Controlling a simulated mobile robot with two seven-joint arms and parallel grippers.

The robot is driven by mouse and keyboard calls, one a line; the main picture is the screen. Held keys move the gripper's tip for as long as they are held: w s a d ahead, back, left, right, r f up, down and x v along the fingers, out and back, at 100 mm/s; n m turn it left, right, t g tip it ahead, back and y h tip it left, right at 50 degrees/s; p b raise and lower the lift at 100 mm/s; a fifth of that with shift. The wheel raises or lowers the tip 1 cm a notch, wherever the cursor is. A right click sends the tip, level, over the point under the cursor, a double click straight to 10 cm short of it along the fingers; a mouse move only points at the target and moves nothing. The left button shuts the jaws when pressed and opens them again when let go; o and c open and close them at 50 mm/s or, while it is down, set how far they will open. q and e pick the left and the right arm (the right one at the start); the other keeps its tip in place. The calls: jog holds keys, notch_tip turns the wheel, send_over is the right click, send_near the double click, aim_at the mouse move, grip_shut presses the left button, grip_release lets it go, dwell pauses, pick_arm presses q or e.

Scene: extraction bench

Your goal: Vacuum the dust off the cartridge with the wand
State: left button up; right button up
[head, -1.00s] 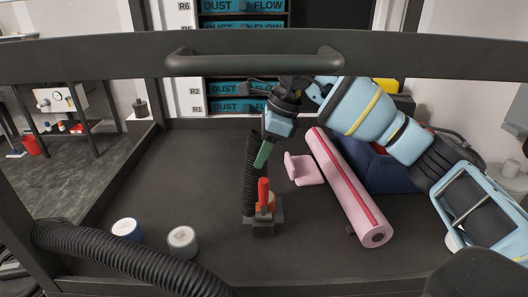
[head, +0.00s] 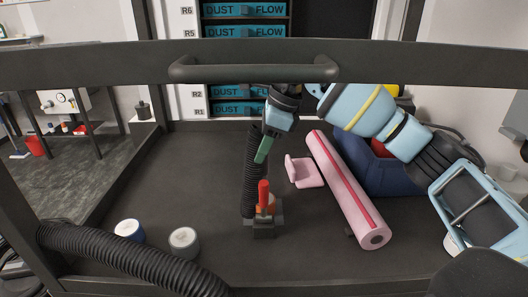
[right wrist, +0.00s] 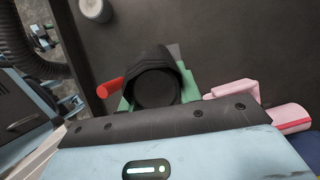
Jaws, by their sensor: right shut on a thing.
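My right gripper (head: 264,150) has green fingers and points down near the middle of the bench. In the right wrist view its fingers sit on either side of a black round tube end (right wrist: 154,87), which looks like the wand; it is shut on this. In the head view a black ribbed hose (head: 250,185) runs down beside the fingers to a dark block (head: 263,230). A red handle (head: 263,190) with an orange part stands at this block. I cannot tell for sure which thing is the cartridge; a pink cylinder with a red stripe (head: 345,190) lies to the right. My left gripper is out of view.
A pink angled piece (head: 303,172) lies left of the pink cylinder. A blue bin (head: 380,165) stands behind it. Two round pots, one blue-sided (head: 129,231) and one grey-white (head: 184,242), stand front left. A thick black hose (head: 120,262) crosses the front. A frame bar with a handle (head: 255,68) spans above.

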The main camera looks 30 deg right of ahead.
aim_at(258, 131)
notch_tip(258, 131, up, 3)
jog(key=shift+r+p, duration=0.2)
jog(key=shift+p, duration=0.1)
jog(key=shift+r, duration=1.35)
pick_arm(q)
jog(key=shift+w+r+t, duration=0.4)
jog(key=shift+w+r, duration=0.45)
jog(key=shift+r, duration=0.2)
pick_arm(e)
jog(key=shift+r, duration=1)
